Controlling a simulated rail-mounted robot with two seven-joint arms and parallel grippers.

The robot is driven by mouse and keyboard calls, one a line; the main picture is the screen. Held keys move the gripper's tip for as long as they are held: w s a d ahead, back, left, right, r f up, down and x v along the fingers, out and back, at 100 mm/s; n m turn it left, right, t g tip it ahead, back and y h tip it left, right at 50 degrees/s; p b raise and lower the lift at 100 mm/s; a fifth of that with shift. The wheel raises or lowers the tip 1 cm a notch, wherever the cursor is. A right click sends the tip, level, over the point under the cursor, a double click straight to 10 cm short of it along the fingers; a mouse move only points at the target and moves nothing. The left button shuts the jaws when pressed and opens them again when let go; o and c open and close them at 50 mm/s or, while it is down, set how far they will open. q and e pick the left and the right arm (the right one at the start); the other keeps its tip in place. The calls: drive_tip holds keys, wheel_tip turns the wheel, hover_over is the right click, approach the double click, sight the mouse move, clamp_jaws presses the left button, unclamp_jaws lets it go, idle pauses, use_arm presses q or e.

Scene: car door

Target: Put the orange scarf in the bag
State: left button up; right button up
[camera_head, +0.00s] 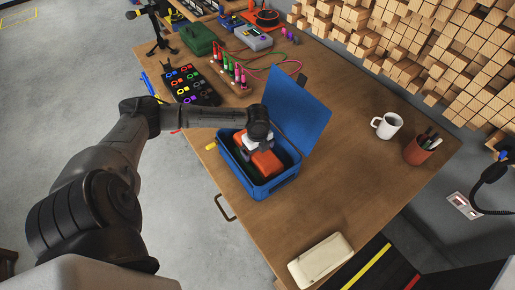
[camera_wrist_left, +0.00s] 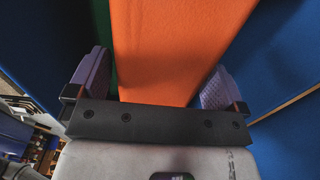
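The orange scarf (camera_head: 266,164), a smooth folded block, is inside an open blue box (camera_head: 277,186) with a dark green interior on the wooden table. Its blue lid (camera_head: 300,112) stands raised at the back. My left gripper (camera_head: 257,145) reaches down over the box, above the scarf's upper end. In the left wrist view the scarf (camera_wrist_left: 170,50) fills the middle, between my two spread purple finger pads (camera_wrist_left: 155,85). A gap shows beside the left pad, and I cannot tell whether the right pad touches the scarf. No soft bag is clearly recognisable. My right gripper is not in view.
A cream case (camera_head: 320,261) lies at the table's near edge. A white mug (camera_head: 386,125) and a pen cup (camera_head: 421,148) stand to the right. A black button panel (camera_head: 189,86) and a green case (camera_head: 198,38) are farther back. The table right of the box is clear.

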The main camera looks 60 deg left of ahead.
use_arm(q)
wheel_tip(320, 180, up, 12)
drive_tip(key=shift+r+b, duration=0.2)
drive_tip(key=shift+b, duration=0.1)
idle(0.5)
